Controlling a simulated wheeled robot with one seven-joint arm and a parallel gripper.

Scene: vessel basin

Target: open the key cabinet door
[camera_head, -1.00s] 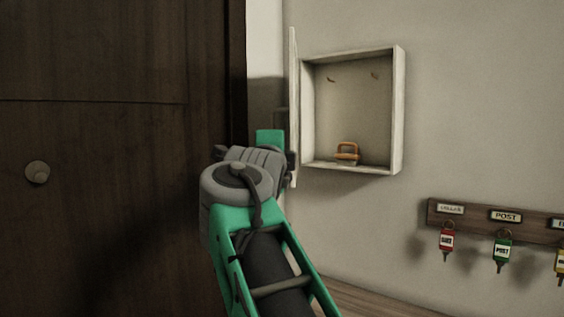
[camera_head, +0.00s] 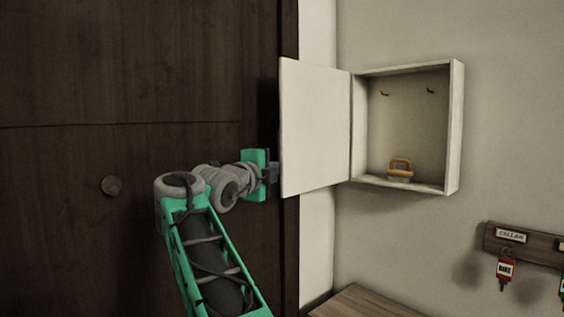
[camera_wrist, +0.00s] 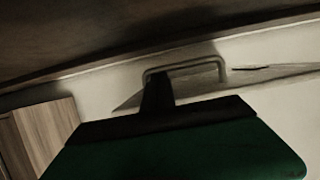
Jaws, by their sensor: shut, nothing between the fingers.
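The key cabinet (camera_head: 455,130) is a pale box on the wall. Its door (camera_head: 316,125) stands swung wide open to the left, its broad face toward the head camera. My gripper (camera_head: 274,172) is at the door's free left edge, partly behind it in the head view. It is shut with nothing in it. In the wrist view, a bracket-shaped handle (camera_wrist: 190,66) shows just beyond a dark finger (camera_wrist: 157,95), which overlaps its left end. I cannot tell whether they touch. The handle is hidden in the head view.
Inside the cabinet are an orange-handled object (camera_head: 400,169) and small hooks. A key rack (camera_head: 522,250) hangs lower right. A wooden surface (camera_head: 365,303) is below the cabinet.

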